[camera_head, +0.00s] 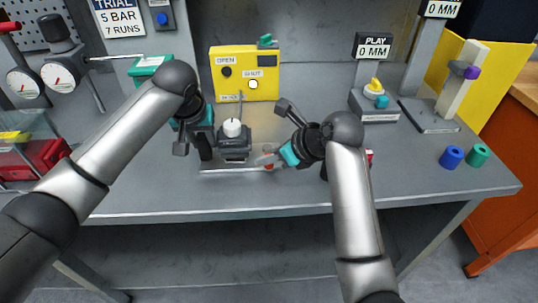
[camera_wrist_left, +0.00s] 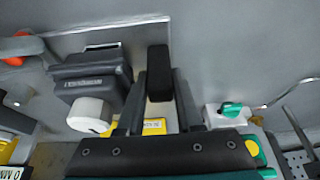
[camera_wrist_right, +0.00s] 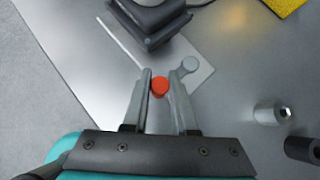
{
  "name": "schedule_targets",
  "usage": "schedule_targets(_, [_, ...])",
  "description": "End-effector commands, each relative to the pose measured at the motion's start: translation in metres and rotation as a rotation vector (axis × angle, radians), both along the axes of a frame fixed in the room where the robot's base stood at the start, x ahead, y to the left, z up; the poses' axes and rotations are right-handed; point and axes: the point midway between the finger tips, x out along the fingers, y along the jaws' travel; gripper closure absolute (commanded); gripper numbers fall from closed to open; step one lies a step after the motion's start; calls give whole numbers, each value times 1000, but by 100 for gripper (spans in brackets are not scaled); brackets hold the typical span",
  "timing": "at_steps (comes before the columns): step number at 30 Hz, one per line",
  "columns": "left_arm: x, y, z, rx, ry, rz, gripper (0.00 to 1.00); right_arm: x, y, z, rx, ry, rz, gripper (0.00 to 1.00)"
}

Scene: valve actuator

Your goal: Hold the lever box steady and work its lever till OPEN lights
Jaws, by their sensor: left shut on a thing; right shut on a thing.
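The lever box (camera_head: 234,153) is a dark grey block with a white cap on a thin metal plate at the middle of the bench. My left gripper (camera_head: 196,150) is shut on the box's black upright grip (camera_wrist_left: 158,72), at the box's left side. My right gripper (camera_head: 274,154) is at the box's right side, shut on the lever's red knob (camera_wrist_right: 159,86). Most of the lever is hidden by the gripper. On the yellow panel (camera_head: 240,92) behind, the OPEN lamp (camera_head: 226,72) is dark and the SHUT lamp (camera_head: 253,85) shows white.
Gauges (camera_head: 57,75) stand at the left, with a red item (camera_head: 45,158) below them. Blue (camera_head: 451,157) and green (camera_head: 478,155) cylinders stand near the right edge. The bench's front strip is clear.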

Motion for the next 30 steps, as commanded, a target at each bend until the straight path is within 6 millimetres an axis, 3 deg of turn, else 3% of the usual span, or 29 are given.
schedule_targets(1, [-4,0,-7,3,18,1,100,-1,1,0,1,1,3,100])
schedule_targets(14, [-4,0,-7,3,18,0,100,1,-7,-1,-4,3,101,100])
schedule_targets(30, [-4,0,-7,4,18,-2,100,11,-34,-1,-6,4,545,100])
